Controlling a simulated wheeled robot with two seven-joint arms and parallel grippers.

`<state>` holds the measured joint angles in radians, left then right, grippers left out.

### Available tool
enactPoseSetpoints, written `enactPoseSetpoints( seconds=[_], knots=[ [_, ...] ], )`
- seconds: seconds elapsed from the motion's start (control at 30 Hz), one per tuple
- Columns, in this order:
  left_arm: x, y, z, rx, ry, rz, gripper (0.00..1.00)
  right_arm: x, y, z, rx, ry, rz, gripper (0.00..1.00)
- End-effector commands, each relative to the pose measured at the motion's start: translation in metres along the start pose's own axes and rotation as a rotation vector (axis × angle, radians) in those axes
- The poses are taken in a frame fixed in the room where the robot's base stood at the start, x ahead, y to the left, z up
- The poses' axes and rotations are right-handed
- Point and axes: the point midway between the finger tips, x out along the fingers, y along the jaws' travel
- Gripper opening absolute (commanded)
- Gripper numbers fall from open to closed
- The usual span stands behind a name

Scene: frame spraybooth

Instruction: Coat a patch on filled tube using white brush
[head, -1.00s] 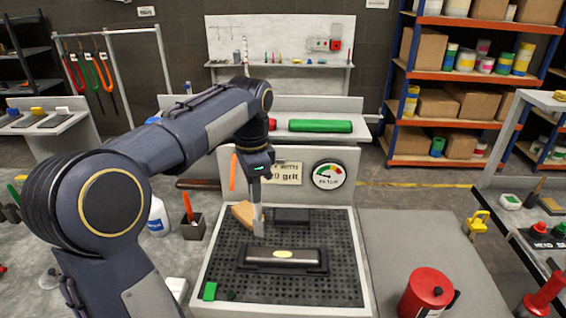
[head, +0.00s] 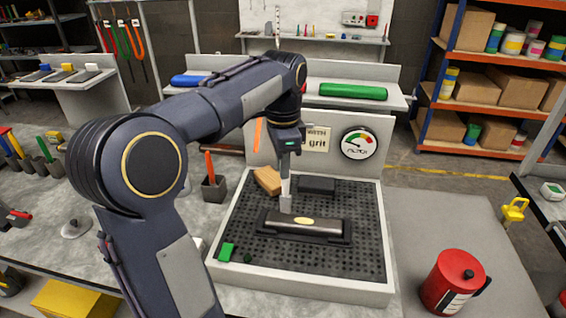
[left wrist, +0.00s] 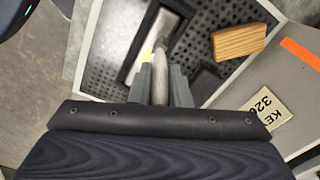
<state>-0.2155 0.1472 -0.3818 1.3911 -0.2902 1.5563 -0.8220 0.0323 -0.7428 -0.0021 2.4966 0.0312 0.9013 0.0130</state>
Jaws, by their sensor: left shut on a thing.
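My left gripper (head: 286,188) points down above the tube's left end, just left of the patch. It is shut on a pale grey rod-like handle (left wrist: 160,84), seemingly the white brush, between its fingers in the left wrist view. The brush's tip is hard to make out, so I cannot tell whether it touches the tube. My right gripper is out of view.
A wooden block (head: 267,180) and a dark block (head: 317,185) lie behind the tube. A green block (head: 227,252) is at the bed's front left. A gauge (head: 359,143) stands on the back panel. A red canister (head: 455,281) stands right of the bed.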

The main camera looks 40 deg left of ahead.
Motion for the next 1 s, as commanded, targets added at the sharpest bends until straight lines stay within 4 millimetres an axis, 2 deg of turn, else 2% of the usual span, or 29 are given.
enactPoseSetpoints(
  seconds=[0.57, 1.0],
  knots=[
    [0.0003, 0.0000, 0.0000, 0.000, 0.000, 0.000, 0.00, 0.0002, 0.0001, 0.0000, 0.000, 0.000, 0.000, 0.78],
    [0.0089, 0.0000, 0.0000, 0.000, 0.000, 0.000, 0.00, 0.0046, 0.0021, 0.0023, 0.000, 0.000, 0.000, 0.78]
  ],
)
